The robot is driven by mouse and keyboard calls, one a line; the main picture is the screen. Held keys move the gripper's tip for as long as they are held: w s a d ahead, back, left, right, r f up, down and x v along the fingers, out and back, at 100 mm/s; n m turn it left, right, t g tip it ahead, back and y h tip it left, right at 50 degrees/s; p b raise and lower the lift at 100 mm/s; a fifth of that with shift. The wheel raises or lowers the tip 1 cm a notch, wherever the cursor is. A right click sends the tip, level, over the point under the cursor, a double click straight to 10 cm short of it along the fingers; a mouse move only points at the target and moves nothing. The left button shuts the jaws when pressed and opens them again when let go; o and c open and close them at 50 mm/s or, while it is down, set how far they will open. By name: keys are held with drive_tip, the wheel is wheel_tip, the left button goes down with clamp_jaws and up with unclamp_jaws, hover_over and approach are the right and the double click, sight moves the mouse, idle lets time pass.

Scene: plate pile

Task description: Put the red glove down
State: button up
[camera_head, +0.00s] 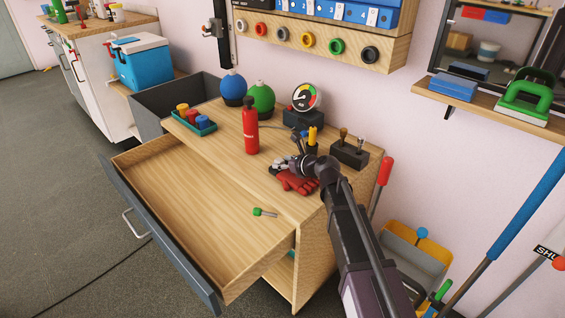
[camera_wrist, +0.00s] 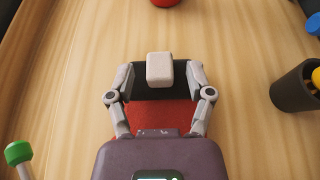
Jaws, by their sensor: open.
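The red glove (camera_head: 297,184) lies on the wooden cabinet top, towards its right side, under and beside my gripper (camera_head: 284,166). In the wrist view the red glove (camera_wrist: 155,112) shows between the fingers, with a dark part beyond the red. My gripper (camera_wrist: 160,76) is open, its two grey fingers spread on either side of the glove. A small pale block (camera_wrist: 160,70) shows between the fingertips; I cannot tell what it belongs to. The gripper body hides the near part of the glove.
A red bottle (camera_head: 251,127) stands left of the glove. A dark cup (camera_wrist: 293,88) stands right of the gripper, and a green-headed item (camera_head: 263,212) lies near the front edge. The open drawer (camera_head: 170,215) is empty. Bare wood lies left of the glove.

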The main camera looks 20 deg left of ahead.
drive_tip(key=shift+r, duration=0.2)
drive_tip(key=p+v, duration=0.5)
drive_tip(key=v, duration=0.7)
drive_tip(key=shift+s, duration=0.1)
drive_tip(key=shift+f, duration=0.1)
idle(0.6)
drive_tip(key=s+d+f+n+g+h, duration=0.1)
drive_tip(key=s+d+f+n+h, duration=0.2)
drive_tip(key=d+n, duration=0.4)
drive_tip(key=s+d+f+n+g+h, duration=0.2)
drive_tip(key=d+n, duration=0.6)
drive_tip(key=d, duration=0.9)
drive_tip(key=s+d+f+n+g+h, duration=0.2)
drive_tip(key=s+d+f+n+h, duration=0.4)
drive_tip(key=d, duration=0.6)
drive_tip(key=shift+s+f+n+h, duration=0.2)
drive_tip(key=shift+s+n+h, duration=0.5)
drive_tip(key=shift+s+h, duration=0.15)
drive_tip(key=shift+c, duration=0.8)
